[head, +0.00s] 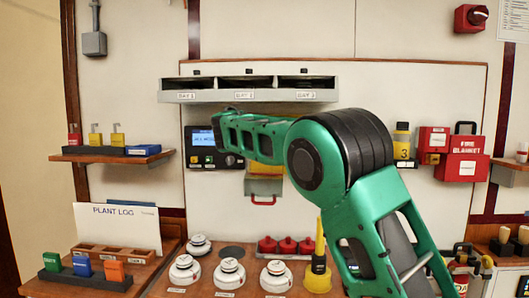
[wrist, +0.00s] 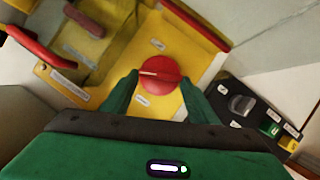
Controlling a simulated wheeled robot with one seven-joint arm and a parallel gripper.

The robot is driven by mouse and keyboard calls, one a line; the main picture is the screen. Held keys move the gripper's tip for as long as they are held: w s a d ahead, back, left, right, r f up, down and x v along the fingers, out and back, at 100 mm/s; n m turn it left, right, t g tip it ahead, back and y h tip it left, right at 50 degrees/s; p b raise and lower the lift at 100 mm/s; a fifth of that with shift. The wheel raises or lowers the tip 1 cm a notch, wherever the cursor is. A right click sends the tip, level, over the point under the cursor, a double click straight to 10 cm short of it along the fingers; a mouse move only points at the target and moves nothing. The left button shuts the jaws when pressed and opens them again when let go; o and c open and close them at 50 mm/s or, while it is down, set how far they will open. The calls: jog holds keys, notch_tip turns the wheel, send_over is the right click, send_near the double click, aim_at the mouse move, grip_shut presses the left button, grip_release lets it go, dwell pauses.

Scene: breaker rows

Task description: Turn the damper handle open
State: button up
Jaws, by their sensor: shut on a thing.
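In the wrist view a round red knob (wrist: 157,76) with a pale pointer line sits on a yellow panel (wrist: 135,50). It is the likely damper handle, but the small labels around it are unreadable. My gripper (wrist: 158,80) has its two green fingers on either side of the knob, shut on it. The pale line runs roughly across the picture between the fingers. In the head view the yellow box (head: 265,187) shows only in part below my green arm, which hides the knob and my fingertips.
In the wrist view a dull red lever (wrist: 85,20) is at upper left, and a black control panel with a dial (wrist: 240,103) is at right. In the head view a grey tray shelf (head: 248,95) hangs above my arm.

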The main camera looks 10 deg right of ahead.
jog(key=n, duration=0.1)
jog(key=n+h, duration=0.1)
jog(key=a+n+h, duration=0.1)
jog(key=shift+w+f+n, duration=0.15)
jog(key=shift+f+n, duration=0.1)
jog(key=shift+n, duration=0.05)
dwell(0.4)
jog(key=o, duration=1)
jog(key=shift+o, duration=0.2)
jog(key=shift+f, duration=0.1)
jog(key=shift+f, duration=0.1)
